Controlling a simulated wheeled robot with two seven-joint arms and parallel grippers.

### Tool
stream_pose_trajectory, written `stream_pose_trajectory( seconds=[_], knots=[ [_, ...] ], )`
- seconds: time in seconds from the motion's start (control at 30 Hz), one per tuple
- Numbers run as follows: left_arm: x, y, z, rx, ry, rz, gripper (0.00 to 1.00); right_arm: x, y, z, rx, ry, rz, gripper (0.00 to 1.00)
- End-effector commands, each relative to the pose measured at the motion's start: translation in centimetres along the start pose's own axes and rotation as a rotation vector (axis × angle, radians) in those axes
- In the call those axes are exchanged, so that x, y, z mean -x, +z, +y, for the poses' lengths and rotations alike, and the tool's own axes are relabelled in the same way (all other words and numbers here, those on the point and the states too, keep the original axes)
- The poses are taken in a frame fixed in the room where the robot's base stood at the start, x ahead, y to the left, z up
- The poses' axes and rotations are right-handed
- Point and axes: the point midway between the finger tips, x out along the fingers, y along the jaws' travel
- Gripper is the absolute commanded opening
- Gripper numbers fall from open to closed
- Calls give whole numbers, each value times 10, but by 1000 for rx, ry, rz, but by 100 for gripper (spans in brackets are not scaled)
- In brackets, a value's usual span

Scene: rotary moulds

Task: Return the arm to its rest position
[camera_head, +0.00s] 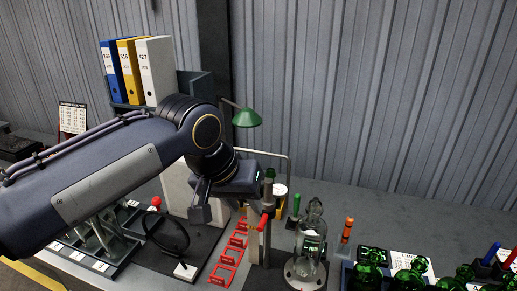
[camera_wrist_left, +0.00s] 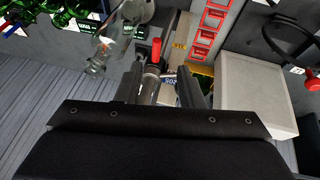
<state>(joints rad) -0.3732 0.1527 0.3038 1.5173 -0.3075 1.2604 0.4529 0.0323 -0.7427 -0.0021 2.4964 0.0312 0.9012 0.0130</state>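My left arm (camera_head: 115,175) reaches in from the left in the head view, bent over the bench. Its gripper (camera_head: 232,198) points down above the bench, near a red-handled upright piece (camera_head: 264,222). In the left wrist view the two fingers of the left gripper (camera_wrist_left: 163,72) stand apart. A red-topped grey cylinder (camera_wrist_left: 155,50) shows in line with the gap, and I see no finger closed on it. Its depth relative to the fingers is hard to tell. My right arm and gripper are out of view.
A glass vessel (camera_head: 312,240) stands right of the gripper. A red rack (camera_head: 230,255) and a black ring stand (camera_head: 168,235) lie below. Binders (camera_head: 155,70) and a green lamp (camera_head: 246,118) are behind. Green bottles (camera_head: 410,275) stand at front right.

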Motion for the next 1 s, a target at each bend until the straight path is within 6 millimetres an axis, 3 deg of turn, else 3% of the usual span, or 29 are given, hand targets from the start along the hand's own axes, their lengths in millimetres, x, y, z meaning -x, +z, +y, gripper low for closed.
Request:
stream_pose_trajectory(
  seconds=[0.17, 0.3, 0.4, 0.53, 0.7, 0.97, 1.0],
  knots=[
    [6, 49, -57, 62, -17, 23, 34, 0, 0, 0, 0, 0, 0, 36],
    [0, 121, -108, 157, -12, 56, 34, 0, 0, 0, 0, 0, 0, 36],
    [-12, 172, -128, 229, 3, 87, 34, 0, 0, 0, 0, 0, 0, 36],
    [-30, 222, -136, 304, 26, 128, 34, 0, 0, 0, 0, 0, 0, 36],
    [-45, 251, -135, 349, 44, 161, 34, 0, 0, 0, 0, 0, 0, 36],
    [-47, 254, -135, 354, 47, 163, 34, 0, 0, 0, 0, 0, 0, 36],
    [-47, 254, -135, 353, 47, 163, 30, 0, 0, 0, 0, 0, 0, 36]
  ],
)
